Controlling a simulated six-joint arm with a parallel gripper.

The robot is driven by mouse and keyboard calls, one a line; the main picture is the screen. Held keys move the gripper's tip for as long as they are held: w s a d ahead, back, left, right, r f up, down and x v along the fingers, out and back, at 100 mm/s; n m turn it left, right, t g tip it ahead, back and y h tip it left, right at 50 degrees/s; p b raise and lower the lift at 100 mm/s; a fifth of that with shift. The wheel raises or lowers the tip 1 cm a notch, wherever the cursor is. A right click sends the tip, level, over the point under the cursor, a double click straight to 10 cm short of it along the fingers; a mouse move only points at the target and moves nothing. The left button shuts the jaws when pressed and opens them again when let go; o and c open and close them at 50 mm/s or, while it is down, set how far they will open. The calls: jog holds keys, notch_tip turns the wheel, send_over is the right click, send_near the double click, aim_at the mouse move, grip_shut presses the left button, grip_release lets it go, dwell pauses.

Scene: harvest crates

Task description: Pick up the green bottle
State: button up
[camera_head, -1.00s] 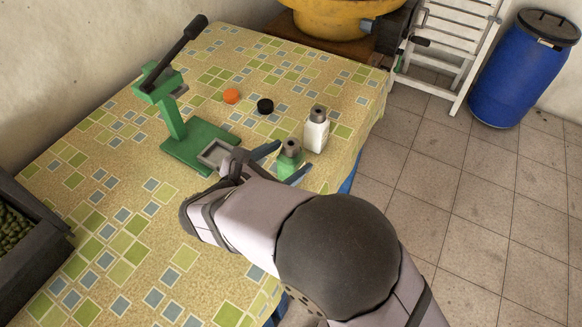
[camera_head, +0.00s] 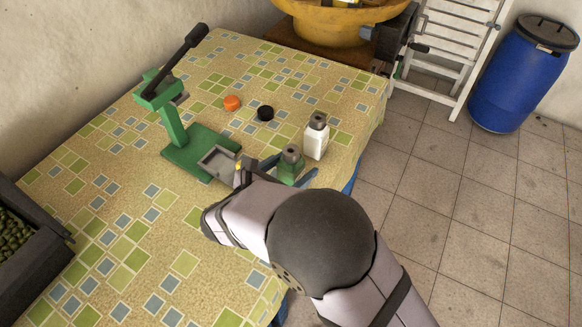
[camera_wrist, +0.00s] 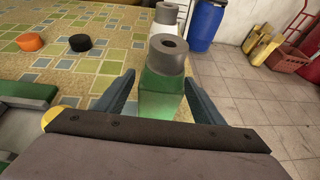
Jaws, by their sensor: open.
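The green bottle (camera_head: 288,170) stands upright on the patterned table near its right edge, with a grey cap that has a dark hole in its top. My gripper (camera_head: 290,168) is open, with one blue-grey finger on each side of the bottle. In the wrist view the green bottle (camera_wrist: 162,95) stands between the two open fingers of my gripper (camera_wrist: 160,92). A gap shows beside the right finger; I cannot tell whether the left finger touches. The bottle's lower part is hidden by my gripper body.
A white bottle (camera_head: 315,138) with a grey cap stands just behind the green one. A green lever press (camera_head: 190,150) stands to the left. An orange disc (camera_head: 232,102) and a black disc (camera_head: 265,110) lie further back. A crate (camera_head: 30,215) is at far left.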

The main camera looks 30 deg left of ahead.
jog(key=shift+x, duration=1.45)
jog(key=c, duration=1.4)
notch_tip(320, 180, up, 10)
jog(key=shift+r, duration=0.1)
